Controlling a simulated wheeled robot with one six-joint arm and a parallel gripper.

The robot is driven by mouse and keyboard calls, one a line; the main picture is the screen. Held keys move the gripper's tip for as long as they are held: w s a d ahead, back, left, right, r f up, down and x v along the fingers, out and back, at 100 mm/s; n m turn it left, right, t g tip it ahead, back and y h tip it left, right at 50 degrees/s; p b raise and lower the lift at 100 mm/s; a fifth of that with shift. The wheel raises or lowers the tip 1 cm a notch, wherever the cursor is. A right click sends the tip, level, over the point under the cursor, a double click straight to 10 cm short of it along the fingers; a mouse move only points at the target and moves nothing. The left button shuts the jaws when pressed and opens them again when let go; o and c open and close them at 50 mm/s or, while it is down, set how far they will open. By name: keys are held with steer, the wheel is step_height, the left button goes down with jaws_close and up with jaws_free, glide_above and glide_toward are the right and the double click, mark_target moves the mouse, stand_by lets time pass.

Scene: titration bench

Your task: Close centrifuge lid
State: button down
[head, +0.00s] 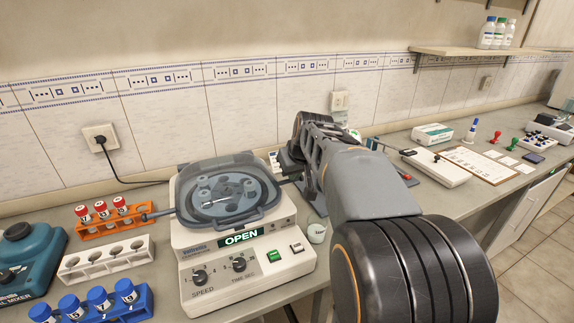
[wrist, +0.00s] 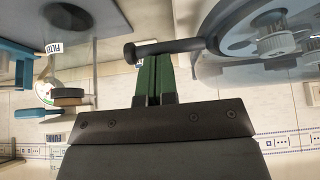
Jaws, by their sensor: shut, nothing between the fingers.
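The white centrifuge (head: 245,262) stands on the bench in the head view, its display reading OPEN. Its see-through grey lid (head: 262,200) lies over the bowl, with the rotor visible through it; I cannot tell if it is fully seated. A dark knobbed bar sticks out from the lid's left side. In the wrist view, the lid (wrist: 215,75) is at the right, with a dark knobbed bar (wrist: 172,47) reaching from it. My gripper (wrist: 153,60) is shut and empty, its green fingertips at this bar, touching or very close. In the head view my arm hides most of the gripper.
An orange rack (head: 112,224) with red-capped tubes, a white rack (head: 105,262) and a blue rack (head: 105,306) stand left of the centrifuge. A teal mixer (head: 35,265) is at the far left. A small white cup (head: 316,233) stands right of the centrifuge.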

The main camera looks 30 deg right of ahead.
steer(key=shift+s+a+f+t+b, duration=0.15)
steer(key=shift+f+t+b, duration=0.35)
steer(key=shift+f+b, duration=0.75)
steer(key=shift+r, duration=0.15)
steer(key=r+p, duration=0.2)
steer(key=r, duration=0.1)
steer(key=r+p, duration=0.1)
steer(key=r, duration=0.1)
steer(key=shift+w+p, duration=0.35)
steer(key=shift+p, duration=0.05)
steer(key=v, duration=0.9)
steer(key=s+a+f+g+p, duration=0.1)
steer(key=s+a+f+p, duration=0.2)
steer(key=a, duration=0.1)
steer(key=s+a+f+g+p, duration=0.1)
steer(key=s+a+f+p, duration=0.2)
steer(key=s+a+f, duration=0.1)
steer(key=s+a+f+n+g+p, duration=0.1)
steer(key=s+a+f+p, duration=0.2)
steer(key=s+a+f, duration=0.1)
steer(key=shift+a+f+y, duration=0.15)
steer(key=shift+a+y, duration=0.15)
steer(key=shift+a, duration=0.35)
